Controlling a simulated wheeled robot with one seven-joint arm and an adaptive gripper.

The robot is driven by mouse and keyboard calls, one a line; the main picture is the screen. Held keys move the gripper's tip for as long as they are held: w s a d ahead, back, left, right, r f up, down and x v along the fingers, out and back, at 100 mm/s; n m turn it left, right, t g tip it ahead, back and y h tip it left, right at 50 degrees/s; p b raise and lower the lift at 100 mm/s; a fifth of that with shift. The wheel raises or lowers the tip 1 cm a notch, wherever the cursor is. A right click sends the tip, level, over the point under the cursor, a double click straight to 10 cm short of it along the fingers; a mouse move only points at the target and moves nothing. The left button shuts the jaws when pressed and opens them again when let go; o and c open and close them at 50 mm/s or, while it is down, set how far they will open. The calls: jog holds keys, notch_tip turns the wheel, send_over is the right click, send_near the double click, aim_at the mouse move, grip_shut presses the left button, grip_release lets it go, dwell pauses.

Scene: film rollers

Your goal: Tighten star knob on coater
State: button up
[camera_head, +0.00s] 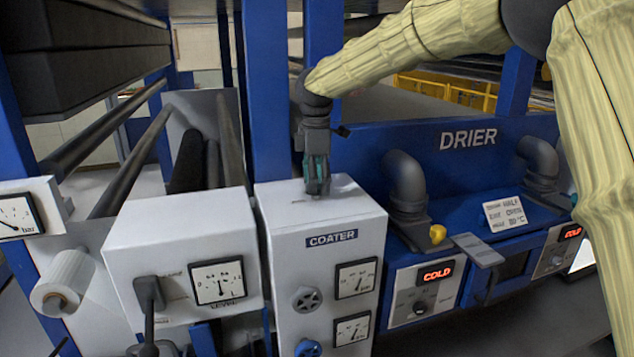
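The coater (290,240) is a white box with a "COATER" label, standing in the middle of the head view. A grey lobed knob (306,299), star-like in outline, is on its front face, left of two dials. A blue knob (308,349) sits below it, partly cut off by the bottom edge; I cannot tell its full shape. My gripper (317,187) points down at the coater's top, above and behind the front face, apart from both knobs. Its fingers look close together, but their gap is too small to judge. I see nothing held.
A white box with a level dial (218,281) and a grey lever (149,298) stands left of the coater. The drier (467,139) is at right, with grey bent pipes, a yellow knob (438,234) and red "COLD" displays. A blue post (266,90) rises behind the coater.

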jog(key=shift+w+a+r, duration=0.1)
jog(key=shift+r, duration=0.4)
notch_tip(320, 180, up, 11)
dwell(0.3)
